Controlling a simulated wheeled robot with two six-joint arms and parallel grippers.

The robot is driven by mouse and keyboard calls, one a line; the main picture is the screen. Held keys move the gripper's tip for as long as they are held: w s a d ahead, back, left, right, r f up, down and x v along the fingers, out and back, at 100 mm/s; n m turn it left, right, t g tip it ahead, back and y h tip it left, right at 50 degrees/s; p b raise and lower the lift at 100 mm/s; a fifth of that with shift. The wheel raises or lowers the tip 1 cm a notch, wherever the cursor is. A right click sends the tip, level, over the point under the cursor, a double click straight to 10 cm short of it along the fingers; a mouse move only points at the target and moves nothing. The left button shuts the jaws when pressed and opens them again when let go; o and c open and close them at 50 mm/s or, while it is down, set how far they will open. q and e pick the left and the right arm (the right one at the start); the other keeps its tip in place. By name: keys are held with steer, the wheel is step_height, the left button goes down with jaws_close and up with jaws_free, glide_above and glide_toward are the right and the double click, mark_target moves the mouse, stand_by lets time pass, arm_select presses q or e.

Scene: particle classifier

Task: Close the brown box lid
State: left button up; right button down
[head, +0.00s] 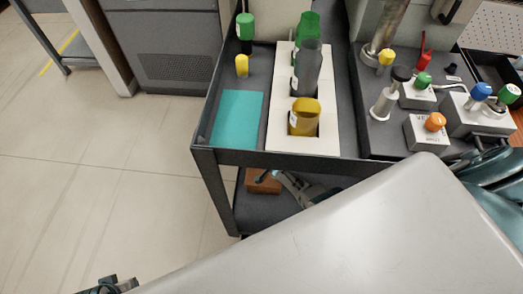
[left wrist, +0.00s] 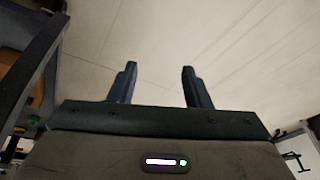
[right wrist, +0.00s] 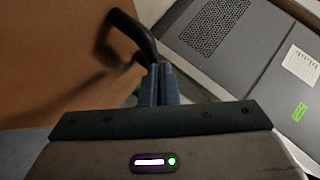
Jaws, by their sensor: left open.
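The brown box (head: 263,182) is small and partly hidden on the lower shelf of the dark cart in the head view. In the right wrist view, a large brown panel (right wrist: 50,65) fills the left side, with a black curved handle (right wrist: 138,30) on it. My right gripper (right wrist: 161,68) has its fingers together at the lower end of this handle; I cannot tell whether they touch it. My right gripper is partly hidden beside the box in the head view. My left gripper (left wrist: 158,68) is open and empty above the floor; part of it shows at the head view's bottom edge (head: 108,287).
The cart's upper shelf (head: 215,135) overhangs the box and holds a teal mat (head: 237,118), a white rack (head: 330,140) with bottles, and loose bottles. Lab devices (head: 427,132) stand at right.

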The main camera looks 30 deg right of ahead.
steer(key=p+v, duration=0.3)
steer(key=v, duration=0.1)
steer(key=shift+s+r+p, duration=0.15)
steer(key=shift+s+p, duration=0.05)
steer(key=shift+p, duration=0.1)
arm_select(q)
steer(key=s+a+f+p, duration=0.1)
steer(key=s+f+p, duration=0.1)
steer(key=f, duration=0.9)
steer(key=s+a+f+g+p, duration=0.1)
steer(key=s+f, duration=0.3)
steer(key=f, duration=0.7)
steer(key=shift+f+g+p, duration=0.3)
steer(key=shift+f+p, duration=0.05)
arm_select(e)
steer(key=v, duration=0.6)
steer(key=shift+s, duration=0.2)
arm_select(q)
steer(key=shift+s+a, duration=0.1)
arm_select(e)
steer(key=shift+d, duration=0.1)
